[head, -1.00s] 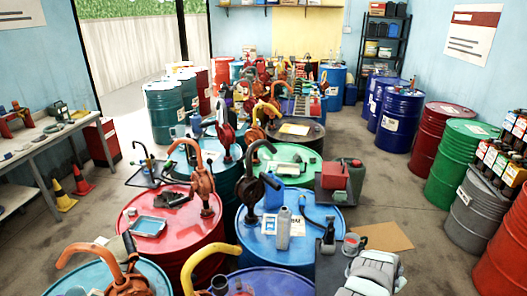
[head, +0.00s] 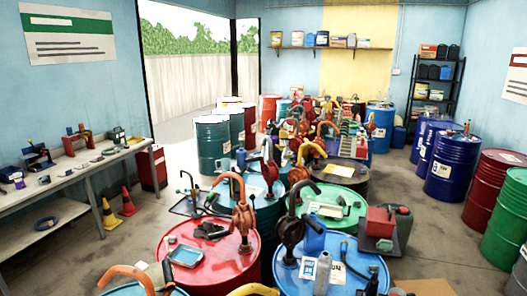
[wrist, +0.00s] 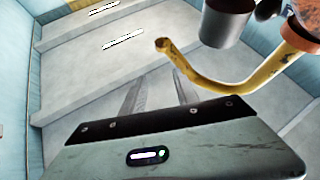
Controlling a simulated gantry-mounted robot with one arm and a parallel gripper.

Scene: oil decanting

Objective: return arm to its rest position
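My gripper (wrist: 156,78) shows in the wrist view only. Its two grey fingers stand apart with a gap between them, and nothing is seen held. A yellow curved pump spout (wrist: 225,85) is to the right of the fingers, and a dark grey cup-like thing (wrist: 225,25) is above it; I cannot tell how far off they are. No part of my arm shows in the head view now. There, blue drum (head: 340,272) and red drum (head: 215,265) stand in front, with hand pumps on top.
Several drums with pumps, cans and bottles crowd the middle. A grey workbench (head: 95,170) lines the left wall, with two cones (head: 127,203) beside it. A dark shelf rack (head: 437,85) stands at the back right. Bare floor (head: 440,240) shows between the middle and right drums.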

